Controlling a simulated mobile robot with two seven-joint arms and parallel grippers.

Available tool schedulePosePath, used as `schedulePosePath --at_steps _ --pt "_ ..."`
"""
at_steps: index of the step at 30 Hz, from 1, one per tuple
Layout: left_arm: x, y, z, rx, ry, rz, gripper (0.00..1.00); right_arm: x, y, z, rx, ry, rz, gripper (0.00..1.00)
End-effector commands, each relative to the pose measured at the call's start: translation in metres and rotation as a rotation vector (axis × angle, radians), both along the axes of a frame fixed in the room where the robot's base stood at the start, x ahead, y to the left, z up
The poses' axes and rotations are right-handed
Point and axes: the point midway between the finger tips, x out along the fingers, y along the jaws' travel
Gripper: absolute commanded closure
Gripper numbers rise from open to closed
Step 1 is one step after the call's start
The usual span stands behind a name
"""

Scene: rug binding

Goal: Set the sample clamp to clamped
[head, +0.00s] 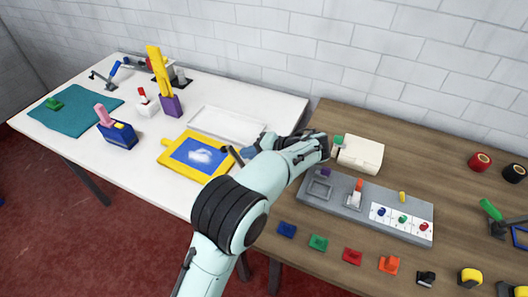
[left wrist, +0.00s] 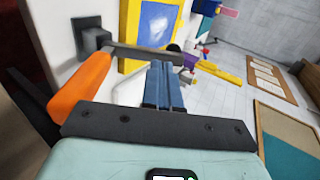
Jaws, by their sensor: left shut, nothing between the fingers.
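A toggle clamp with an orange handle (left wrist: 80,86), a dark grey base (left wrist: 92,40) and a dark bar (left wrist: 140,56) stands beside the yellow-framed blue panel in the left wrist view. The bar reaches across toward the panel and ends near a black round tip. In the head view only a dark piece of the clamp (head: 233,154) shows; my arm hides the rest. My left gripper (head: 245,153) is shut and empty at the clamp. Its blue fingers (left wrist: 160,72) are close to the bar; I cannot tell if they touch. My right gripper is out of view.
The yellow-framed panel (head: 168,166) and a white tray (head: 252,126) lie on the white table (head: 60,140). On the wooden table (head: 330,250) stand a cream machine (head: 362,156) and a grey panel (head: 340,208). Other levered fixtures have a blue handle (head: 115,68) and a green handle (head: 490,209).

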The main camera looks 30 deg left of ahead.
Motion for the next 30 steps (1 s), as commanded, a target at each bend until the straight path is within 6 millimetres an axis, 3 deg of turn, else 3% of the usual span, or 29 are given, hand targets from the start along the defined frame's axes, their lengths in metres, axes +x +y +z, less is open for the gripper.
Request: schedulePosePath --at_steps 7,30 --pt "-0.002 0.019 -0.011 0.0 0.0 0.002 1.0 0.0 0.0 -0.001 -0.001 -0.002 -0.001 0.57" --pt "-0.003 0.024 -0.011 -0.062 -0.008 0.002 1.0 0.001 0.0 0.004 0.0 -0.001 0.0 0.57"
